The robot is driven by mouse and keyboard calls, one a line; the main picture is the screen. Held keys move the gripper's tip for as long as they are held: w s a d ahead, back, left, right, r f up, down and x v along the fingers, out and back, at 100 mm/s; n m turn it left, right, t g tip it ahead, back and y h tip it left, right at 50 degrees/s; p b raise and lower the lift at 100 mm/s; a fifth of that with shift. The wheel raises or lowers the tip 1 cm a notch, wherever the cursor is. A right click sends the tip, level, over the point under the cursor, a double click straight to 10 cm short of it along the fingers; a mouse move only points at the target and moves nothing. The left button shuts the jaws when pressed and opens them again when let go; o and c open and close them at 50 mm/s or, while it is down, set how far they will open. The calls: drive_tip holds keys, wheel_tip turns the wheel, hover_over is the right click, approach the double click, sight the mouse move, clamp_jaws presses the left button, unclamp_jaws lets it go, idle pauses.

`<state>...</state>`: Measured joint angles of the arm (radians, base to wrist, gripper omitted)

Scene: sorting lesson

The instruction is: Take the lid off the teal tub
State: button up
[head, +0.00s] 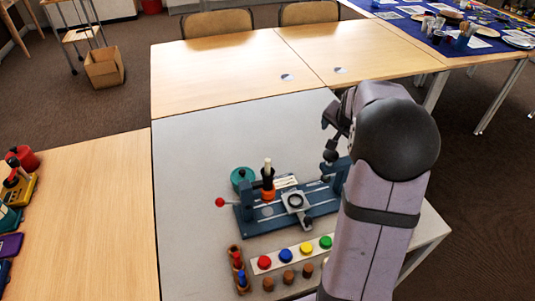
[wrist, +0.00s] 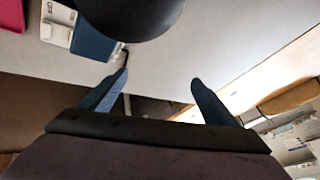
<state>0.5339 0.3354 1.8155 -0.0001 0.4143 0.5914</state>
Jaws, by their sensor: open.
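The teal tub (head: 242,178) stands on the grey table, just behind the left part of a dark blue fixture. Its top looks teal and round; at this size I cannot tell the lid from the body. The fixture partly hides its front. My gripper (head: 328,119) is in the air over the right side of the table, well to the right of the tub and apart from it. In the wrist view my gripper (wrist: 158,82) has its two fingers spread with nothing held between them. The tub is not recognisable in the wrist view.
The blue fixture (head: 318,205) carries an orange-and-black upright piece (head: 267,184) close beside the tub. A red knob (head: 219,202) sticks out left. A white strip with coloured knobs (head: 264,263) lies in front. The grey table (head: 215,130) behind the tub is clear.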

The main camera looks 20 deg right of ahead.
drive_tip(key=w+a+r+n+g+y+p, duration=0.1)
drive_tip(key=w+a+n+p, duration=0.15)
drive_tip(key=a, duration=0.65)
drive_tip(key=w+a+n+g+y+p, duration=0.2)
drive_tip(key=a+n+p, duration=0.2)
drive_tip(key=a, duration=0.5)
drive_tip(key=n+g+p, duration=0.3)
drive_tip(key=n+p, duration=0.1)
hover_over(243, 170)
drive_tip(key=shift+w+d+r, duration=0.1)
drive_tip(key=shift+r, duration=0.1)
drive_tip(key=shift+w+a+f+p, duration=0.1)
drive_tip(key=shift+f+p, duration=0.5)
drive_tip(key=shift+f, duration=1.3)
drive_tip(key=shift+a+f+p, duration=0.1)
drive_tip(key=shift+f+p, duration=0.45)
drive_tip(key=shift+f, duration=1.3)
drive_tip(key=c, duration=1.1)
